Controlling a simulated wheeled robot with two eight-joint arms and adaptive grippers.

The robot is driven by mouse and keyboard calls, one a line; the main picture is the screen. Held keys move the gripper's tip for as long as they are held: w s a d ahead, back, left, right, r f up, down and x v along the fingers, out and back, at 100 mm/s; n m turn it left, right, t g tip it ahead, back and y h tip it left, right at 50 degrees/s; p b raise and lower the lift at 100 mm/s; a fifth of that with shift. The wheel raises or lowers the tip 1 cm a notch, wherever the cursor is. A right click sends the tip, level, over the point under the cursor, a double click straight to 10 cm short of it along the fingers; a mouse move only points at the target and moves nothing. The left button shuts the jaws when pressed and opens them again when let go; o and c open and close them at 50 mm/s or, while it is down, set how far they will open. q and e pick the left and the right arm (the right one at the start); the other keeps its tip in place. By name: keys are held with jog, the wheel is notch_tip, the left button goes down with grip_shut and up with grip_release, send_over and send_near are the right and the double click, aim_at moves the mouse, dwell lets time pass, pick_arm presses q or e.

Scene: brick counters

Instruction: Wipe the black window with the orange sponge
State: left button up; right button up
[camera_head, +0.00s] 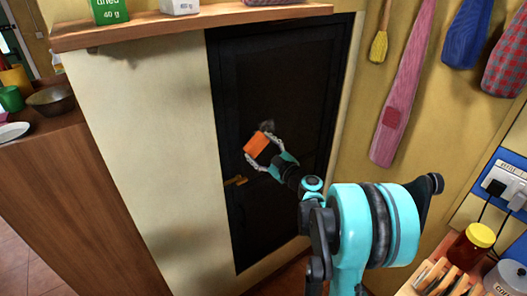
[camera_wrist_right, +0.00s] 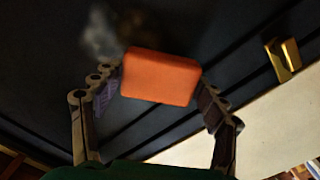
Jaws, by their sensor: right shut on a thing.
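The orange sponge (camera_head: 257,144) is held between the fingers of my right gripper (camera_head: 263,151), in front of the black window (camera_head: 285,72). In the right wrist view the sponge (camera_wrist_right: 160,76) sits between the two fingertips of the gripper (camera_wrist_right: 160,88), with the dark panel behind it. A grey smudge (camera_head: 267,125) shows on the black surface just above the sponge; it also shows in the right wrist view (camera_wrist_right: 100,36). I cannot tell whether the sponge touches the surface. My left gripper is not in view.
A brass handle (camera_head: 235,181) sticks out at the panel's left edge. A wooden shelf (camera_head: 190,24) with boxes runs above. Cloths and a small brush (camera_head: 379,46) hang on the right wall. A jar (camera_head: 471,245) and a wooden rack stand at lower right.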

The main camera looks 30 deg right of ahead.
jog(key=shift+w, duration=0.95)
dwell(0.6)
